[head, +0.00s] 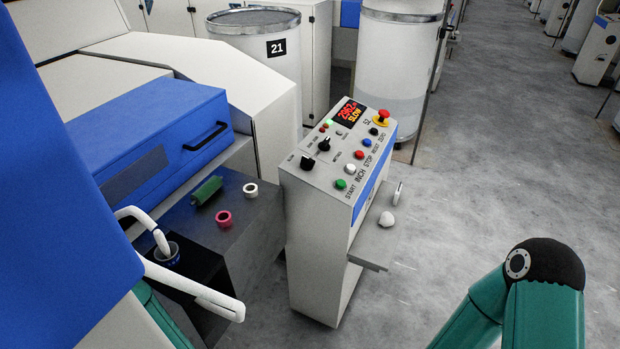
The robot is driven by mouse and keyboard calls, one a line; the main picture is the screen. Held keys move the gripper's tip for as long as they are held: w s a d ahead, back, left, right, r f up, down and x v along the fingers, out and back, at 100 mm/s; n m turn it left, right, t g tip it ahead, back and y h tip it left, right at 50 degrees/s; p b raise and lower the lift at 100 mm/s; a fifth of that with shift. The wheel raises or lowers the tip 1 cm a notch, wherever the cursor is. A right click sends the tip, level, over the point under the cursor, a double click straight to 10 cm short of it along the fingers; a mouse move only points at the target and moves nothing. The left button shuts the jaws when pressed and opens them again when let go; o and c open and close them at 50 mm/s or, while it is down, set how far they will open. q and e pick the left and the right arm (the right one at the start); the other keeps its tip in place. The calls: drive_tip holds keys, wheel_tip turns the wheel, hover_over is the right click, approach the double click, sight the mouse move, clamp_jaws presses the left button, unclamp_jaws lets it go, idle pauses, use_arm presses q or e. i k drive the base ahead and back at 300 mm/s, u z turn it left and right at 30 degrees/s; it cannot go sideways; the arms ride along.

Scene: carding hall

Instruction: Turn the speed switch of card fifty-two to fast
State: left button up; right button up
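The control stand of card 52 (325,220) stands mid-view with its sloped panel facing up. Its display (351,112) reads SLOW. A black rotary switch (308,162) has SLOW printed at its left; its pointer direction is too small to tell. A second black knob (323,144) sits behind it. My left gripper (198,273) appears as two white fingers, spread apart, low at the left over the dark table, well away from the panel. Its palm is hidden behind the blue and white housing. My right arm (545,290) shows at lower right; its gripper is out of view.

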sight(307, 164)
drive_tip(key=k, duration=0.85)
drive_tip(key=z, duration=0.25)
drive_tip(key=i, duration=1.65)
drive_tip(key=u, duration=0.05)
